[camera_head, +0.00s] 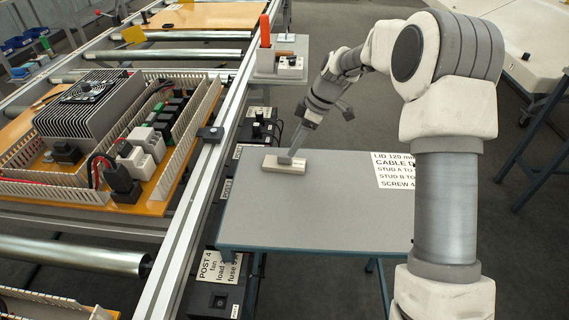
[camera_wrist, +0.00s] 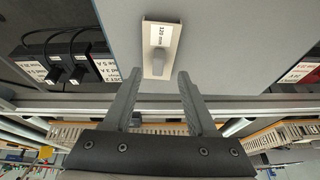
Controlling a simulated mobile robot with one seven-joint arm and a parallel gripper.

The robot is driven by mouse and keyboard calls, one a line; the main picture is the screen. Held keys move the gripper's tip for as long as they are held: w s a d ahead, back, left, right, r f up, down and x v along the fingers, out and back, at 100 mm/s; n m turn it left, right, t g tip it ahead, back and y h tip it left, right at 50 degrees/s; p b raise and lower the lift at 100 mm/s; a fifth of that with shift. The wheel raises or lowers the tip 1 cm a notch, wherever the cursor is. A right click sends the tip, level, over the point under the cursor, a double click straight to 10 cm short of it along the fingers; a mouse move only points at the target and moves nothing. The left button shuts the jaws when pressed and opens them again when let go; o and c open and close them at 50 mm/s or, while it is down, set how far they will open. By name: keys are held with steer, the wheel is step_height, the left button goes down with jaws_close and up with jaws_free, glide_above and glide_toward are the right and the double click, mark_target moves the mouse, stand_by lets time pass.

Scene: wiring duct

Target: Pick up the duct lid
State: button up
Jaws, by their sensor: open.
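The duct lid (camera_head: 284,166) is a short beige bar lying flat on the grey table near its far left corner. In the wrist view the lid (camera_wrist: 174,31) carries a white "120 mm" label and a grey raised grip (camera_wrist: 158,63) at its near end. My gripper (camera_head: 294,148) is over the lid's right part in the head view, pointing down at a slant. In the wrist view my open gripper (camera_wrist: 160,74) has one finger to each side of the line of the grip, with nothing held. I cannot tell the exact height gap.
The grey table (camera_head: 310,215) is mostly bare, with a printed sheet (camera_head: 393,170) at its right. A metal rail (camera_head: 205,170) runs along its left, beside the wired panel (camera_head: 150,207). Labelled black boxes with plugs (camera_wrist: 66,72) stand below the rail.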

mark_target(285, 155)
steer(key=b+x, duration=0.1)
steer(key=x, duration=0.4)
steer(key=shift+w+a+b, duration=0.1)
steer(key=shift+a+b, duration=0.15)
steer(key=shift+b, duration=0.1)
steer(key=shift+r, duration=0.1)
jaws_close()
